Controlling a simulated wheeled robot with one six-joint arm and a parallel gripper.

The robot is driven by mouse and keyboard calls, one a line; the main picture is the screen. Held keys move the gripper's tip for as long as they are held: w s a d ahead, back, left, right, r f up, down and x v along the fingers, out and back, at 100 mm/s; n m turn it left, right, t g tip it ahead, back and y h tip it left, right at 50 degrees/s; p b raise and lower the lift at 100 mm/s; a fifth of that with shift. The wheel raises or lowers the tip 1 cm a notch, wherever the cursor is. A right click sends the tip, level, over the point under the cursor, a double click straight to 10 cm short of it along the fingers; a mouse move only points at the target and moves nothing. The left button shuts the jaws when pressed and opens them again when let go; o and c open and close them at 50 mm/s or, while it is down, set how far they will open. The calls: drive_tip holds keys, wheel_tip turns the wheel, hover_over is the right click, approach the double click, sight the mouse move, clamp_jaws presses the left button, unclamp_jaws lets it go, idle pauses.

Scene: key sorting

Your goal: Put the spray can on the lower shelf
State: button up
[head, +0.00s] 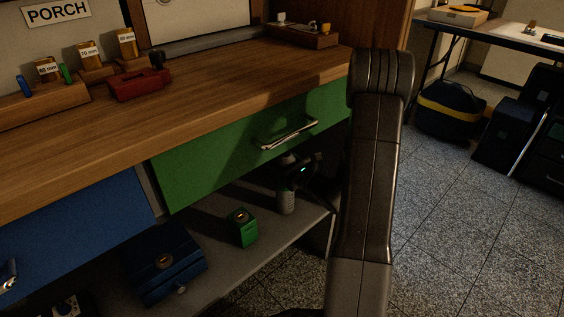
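The spray can (287,202) is a grey cylinder, upright at the right end of the lower shelf (222,268), under the green drawer (225,158). Its bottom is at or just above the shelf; I cannot tell whether it touches. My gripper (288,180), dark with a small green light, reaches in from the right and is at the can's upper half. The fingers are dark and small against the shadow, so I cannot tell whether they are closed on the can. My arm rises in front, right of the shelf.
On the lower shelf, a green box (242,228) stands left of the can and a blue box (164,262) farther left. The blue drawer (75,233) is at left. Open floor lies right.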

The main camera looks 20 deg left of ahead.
drive_tip(key=shift+o, duration=0.9)
drive_tip(key=shift+r, duration=0.2)
drive_tip(key=p+v, duration=0.3)
drive_tip(key=v, duration=0.9)
drive_tip(key=shift+p, duration=0.3)
drive_tip(key=b+x, duration=0.2)
drive_tip(key=x, duration=0.4)
drive_tip(key=b+x, duration=0.2)
drive_tip(key=x, duration=0.4)
drive_tip(key=shift+s+f, duration=0.1)
drive_tip(key=shift+f, duration=0.15)
drive_tip(key=shift+d+r+p, duration=0.2)
drive_tip(key=shift+r+p, duration=0.55)
drive_tip(key=shift+r, duration=0.15)
drive_tip(key=shift+s+d+r, duration=0.1)
drive_tip(key=shift+d+r, duration=0.1)
drive_tip(key=shift+r, duration=0.1)
drive_tip(key=shift+f, duration=0.1)
